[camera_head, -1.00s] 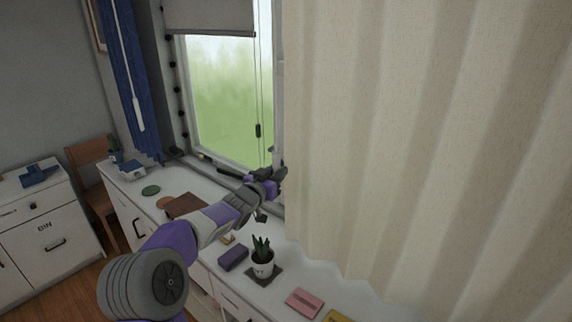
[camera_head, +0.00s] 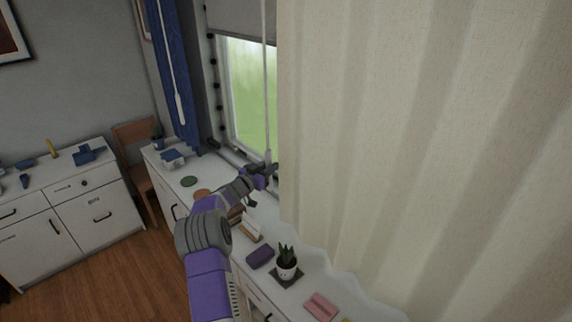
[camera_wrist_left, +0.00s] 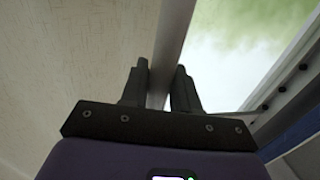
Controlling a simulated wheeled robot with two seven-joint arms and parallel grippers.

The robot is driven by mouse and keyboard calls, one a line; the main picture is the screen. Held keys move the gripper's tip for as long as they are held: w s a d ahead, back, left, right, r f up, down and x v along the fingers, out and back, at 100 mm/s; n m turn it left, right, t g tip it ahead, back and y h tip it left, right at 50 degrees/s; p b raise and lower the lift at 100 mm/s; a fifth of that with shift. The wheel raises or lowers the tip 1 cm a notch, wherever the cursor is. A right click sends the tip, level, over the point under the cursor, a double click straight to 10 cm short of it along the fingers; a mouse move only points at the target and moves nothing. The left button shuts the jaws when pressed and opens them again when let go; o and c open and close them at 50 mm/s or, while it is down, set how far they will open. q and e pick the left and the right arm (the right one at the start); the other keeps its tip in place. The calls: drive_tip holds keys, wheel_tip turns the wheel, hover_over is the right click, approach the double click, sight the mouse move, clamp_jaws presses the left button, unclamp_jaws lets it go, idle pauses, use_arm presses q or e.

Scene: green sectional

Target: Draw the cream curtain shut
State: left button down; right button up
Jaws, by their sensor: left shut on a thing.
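The cream curtain (camera_head: 410,130) hangs in folds over the right part of the head view. Its left edge covers part of the window (camera_head: 250,100), and a strip of glass stays uncovered. A pale pull wand (camera_head: 266,90) hangs beside that edge. My left gripper (camera_head: 267,168) is shut on the wand's lower end. In the left wrist view the gripper (camera_wrist_left: 160,85) has a finger on each side of the wand (camera_wrist_left: 172,50), with the cream cloth (camera_wrist_left: 70,60) to the left and glass to the right. My right gripper is not in view.
A blue curtain (camera_head: 175,75) with its own white wand (camera_head: 173,60) hangs left of the window. Below stands a white cabinet holding a potted plant (camera_head: 287,265), a purple box (camera_head: 260,256) and a pink item (camera_head: 320,306). A wooden chair (camera_head: 135,135) stands farther left.

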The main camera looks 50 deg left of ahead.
use_arm(q)
drive_tip(key=shift+a+r, duration=0.15)
drive_tip(key=shift+r, duration=0.15)
drive_tip(key=c, duration=1.2)
unclamp_jaws()
drive_tip(key=shift+o, duration=1.1)
drive_tip(key=shift+a, duration=0.15)
drive_tip(key=shift+f, duration=0.2)
drive_tip(key=shift+s, duration=0.1)
drive_tip(key=s+d+b, duration=0.1)
drive_tip(key=s, duration=0.6)
drive_tip(key=shift+d+b, duration=0.2)
drive_tip(key=shift+b, duration=0.15)
